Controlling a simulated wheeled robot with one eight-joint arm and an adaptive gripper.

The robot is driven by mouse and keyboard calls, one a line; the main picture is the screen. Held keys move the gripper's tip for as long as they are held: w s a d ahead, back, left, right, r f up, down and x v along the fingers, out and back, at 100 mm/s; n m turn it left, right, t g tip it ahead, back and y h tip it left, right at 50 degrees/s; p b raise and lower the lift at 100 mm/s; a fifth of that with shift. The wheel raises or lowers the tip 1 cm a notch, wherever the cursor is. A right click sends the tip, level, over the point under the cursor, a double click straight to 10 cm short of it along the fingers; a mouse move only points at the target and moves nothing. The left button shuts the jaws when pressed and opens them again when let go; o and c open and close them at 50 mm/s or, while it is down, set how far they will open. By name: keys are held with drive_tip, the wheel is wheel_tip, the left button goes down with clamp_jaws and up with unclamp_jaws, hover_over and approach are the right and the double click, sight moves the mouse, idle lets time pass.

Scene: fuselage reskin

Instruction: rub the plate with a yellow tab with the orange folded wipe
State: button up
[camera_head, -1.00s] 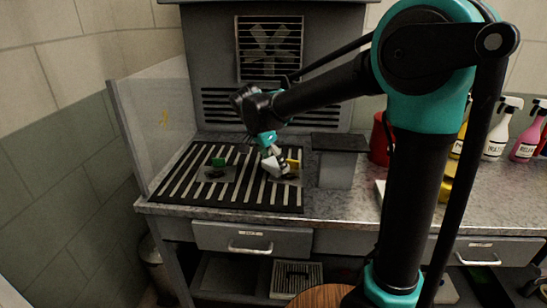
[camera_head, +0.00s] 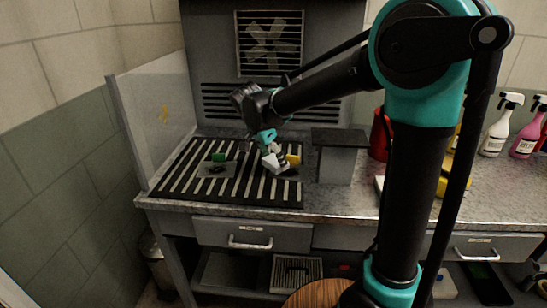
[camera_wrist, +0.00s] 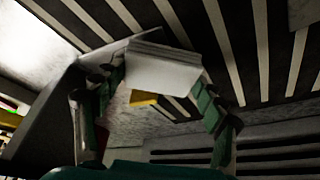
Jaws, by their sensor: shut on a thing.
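The plate with a yellow tab (camera_head: 291,173) lies at the right of the striped grate, its yellow tab (camera_head: 293,159) at its back edge. In the wrist view the yellow tab (camera_wrist: 143,98) shows between my fingers, beyond the wipe. My gripper (camera_head: 271,149) points down over this plate, shut on a folded wipe (camera_head: 275,163) that looks white, not orange. The wipe (camera_wrist: 163,68) spans the fingertips in the wrist view. It is over or on the plate; I cannot tell whether they touch. No orange wipe is distinguishable.
A plate with a green tab (camera_head: 216,169) lies to the left on the striped grate (camera_head: 180,189). A clear side panel (camera_head: 150,120) stands at left, a grey flat-topped block (camera_head: 338,160) just right. A red container (camera_head: 379,135) and spray bottles (camera_head: 500,128) stand farther right.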

sight(305, 173)
drive_tip(key=shift+f, duration=0.6)
drive_tip(key=shift+s+d, duration=0.25)
drive_tip(key=shift+d, duration=0.85)
drive_tip(key=shift+s+d, duration=0.3)
drive_tip(key=shift+d, duration=0.75)
drive_tip(key=shift+s+d, duration=0.25)
drive_tip(key=shift+d, duration=0.85)
drive_tip(key=shift+s+d, duration=0.2)
drive_tip(key=shift+d, duration=0.6)
drive_tip(key=shift+s+d, duration=0.2)
drive_tip(key=shift+d, duration=0.6)
drive_tip(key=shift+c, duration=0.4)
drive_tip(key=shift+f, duration=0.15)
drive_tip(key=shift+c, duration=0.4)
drive_tip(key=shift+w+a, duration=0.4)
drive_tip(key=shift+a, duration=1.25)
drive_tip(key=shift+w+a, duration=0.4)
drive_tip(key=shift+a, duration=1.2)
drive_tip(key=shift+w+a, duration=0.4)
drive_tip(key=shift+a, duration=1.25)
drive_tip(key=shift+c, duration=0.2)
drive_tip(key=shift+r, duration=3.1)
